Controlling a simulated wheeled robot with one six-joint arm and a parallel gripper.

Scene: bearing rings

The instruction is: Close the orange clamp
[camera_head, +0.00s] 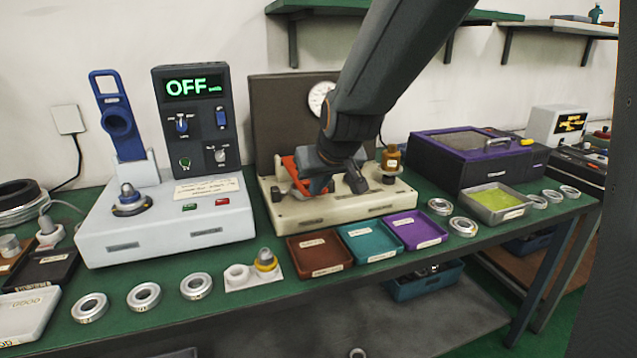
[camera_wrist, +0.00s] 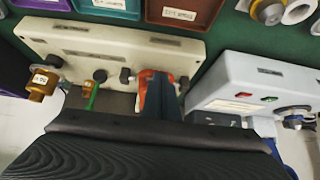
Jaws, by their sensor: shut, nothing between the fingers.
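The orange clamp (camera_head: 291,168) is on the cream fixture base (camera_head: 345,213) in the head view. Its orange part slants beside my gripper, and much of it is hidden behind the gripper. The clamp (camera_wrist: 146,82) also shows in the wrist view, right against the dark blue-grey fingers. My gripper (camera_head: 319,187) is low over the base, its fingers shut with nothing between them. In the wrist view the fingers (camera_wrist: 169,88) point at the base beside the clamp; I cannot tell whether they touch it.
Brown (camera_head: 320,269), teal (camera_head: 370,256) and purple (camera_head: 416,243) trays lie in front. A white machine (camera_head: 165,246) with a blue lever (camera_head: 117,118) stands to the left. A dark box (camera_head: 480,178) is to the right.

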